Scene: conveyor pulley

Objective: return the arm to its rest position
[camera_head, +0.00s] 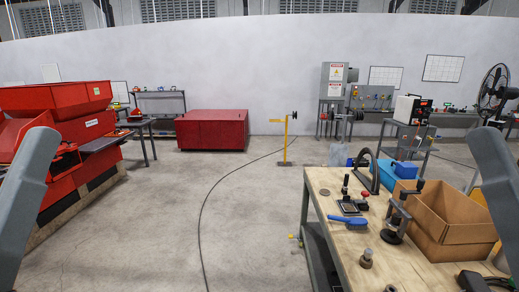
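Two grey arm links of mine show, one at the left edge and one at the right edge of the head view. Both rise from the lower edges and run out of the picture. Neither gripper is in view, so I cannot see whether they are open or hold anything. No conveyor pulley can be made out for certain.
A wooden-topped workbench (336,240) stands at the lower right with a cardboard box (452,232), a blue brush (347,221) and small tools. Red machinery (80,150) stands at left, a red chest (212,130) at the back.

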